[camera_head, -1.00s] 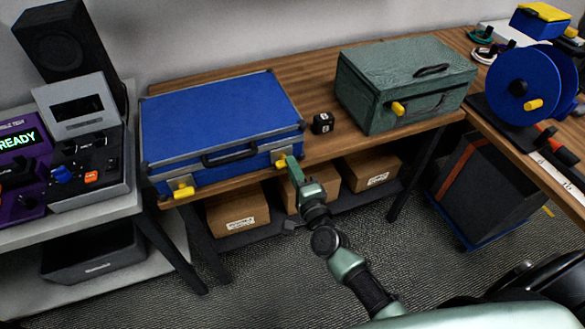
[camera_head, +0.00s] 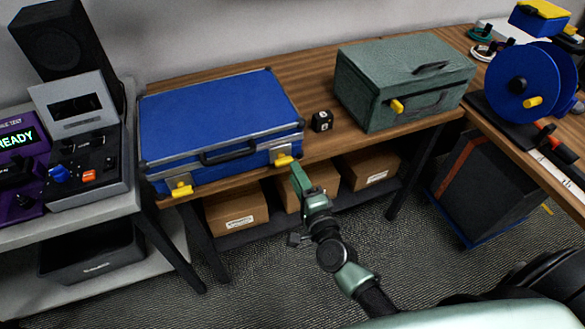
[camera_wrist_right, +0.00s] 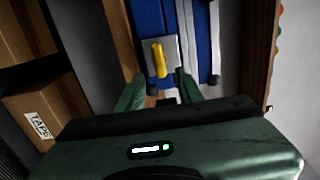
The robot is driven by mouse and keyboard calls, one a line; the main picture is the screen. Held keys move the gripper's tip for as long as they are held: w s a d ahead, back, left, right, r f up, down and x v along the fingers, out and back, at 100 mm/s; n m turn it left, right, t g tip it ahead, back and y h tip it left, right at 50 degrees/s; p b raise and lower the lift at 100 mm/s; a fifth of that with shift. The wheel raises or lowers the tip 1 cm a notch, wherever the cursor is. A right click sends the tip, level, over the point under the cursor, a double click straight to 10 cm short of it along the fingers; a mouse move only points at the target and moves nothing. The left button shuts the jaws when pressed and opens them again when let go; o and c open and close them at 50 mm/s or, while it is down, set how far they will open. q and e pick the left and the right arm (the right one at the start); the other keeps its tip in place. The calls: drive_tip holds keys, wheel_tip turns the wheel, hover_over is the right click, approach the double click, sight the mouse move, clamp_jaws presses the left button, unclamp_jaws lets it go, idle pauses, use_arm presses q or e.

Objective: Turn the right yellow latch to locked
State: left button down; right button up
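The blue case (camera_head: 215,115) lies closed on the wooden table, with a black handle on its front. The right yellow latch (camera_head: 284,160) is on a silver plate at the case's front right. It looks roughly sideways, along the case's front edge. The left yellow latch (camera_head: 182,189) also looks sideways. My right gripper (camera_head: 298,176) is just in front of and below the right latch, apart from it. In the right wrist view the gripper (camera_wrist_right: 161,84) is open and empty, and the yellow latch (camera_wrist_right: 159,58) shows beyond the gap between its fingers. My left gripper is not in view.
A green toolbox (camera_head: 400,85) with its own yellow latch stands to the right, with a small black cube (camera_head: 322,121) between it and the case. Cardboard boxes (camera_head: 237,210) sit on the shelf below. A purple device (camera_head: 20,150) stands at left.

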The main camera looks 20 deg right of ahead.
drive_tip(key=s, duration=0.4)
drive_tip(key=shift+s, duration=0.1)
idle(0.3)
drive_tip(key=s+f+n+g, duration=0.3)
drive_tip(key=s+f+n, duration=0.1)
drive_tip(key=f, duration=0.6)
drive_tip(key=s+a+f+n+g+y, duration=0.1)
drive_tip(key=s+f+n+g, duration=0.2)
drive_tip(key=f, duration=0.7)
drive_tip(key=s+f+n+g, duration=0.2)
drive_tip(key=s+f+n, duration=0.25)
drive_tip(key=f, duration=0.55)
drive_tip(key=s+d+f+n+g, duration=0.2)
drive_tip(key=s+f, duration=0.3)
drive_tip(key=s, duration=0.5)
drive_tip(key=s+d+f+n+g+h, duration=0.1)
drive_tip(key=s+d+f+n+g, duration=0.1)
drive_tip(key=s+f, duration=0.4)
drive_tip(key=s+d+f+n+g, duration=0.1)
drive_tip(key=s+f+n+g, duration=0.3)
drive_tip(key=s, duration=0.9)
wheel_tip(320, 180, down, 2)
drive_tip(key=shift+s+d+f+n+g+h, duration=0.2)
drive_tip(key=shift+s+d+n+g+h, duration=0.1)
drive_tip(key=shift+s+d+n+g, duration=0.15)
drive_tip(key=shift+w, duration=0.1)
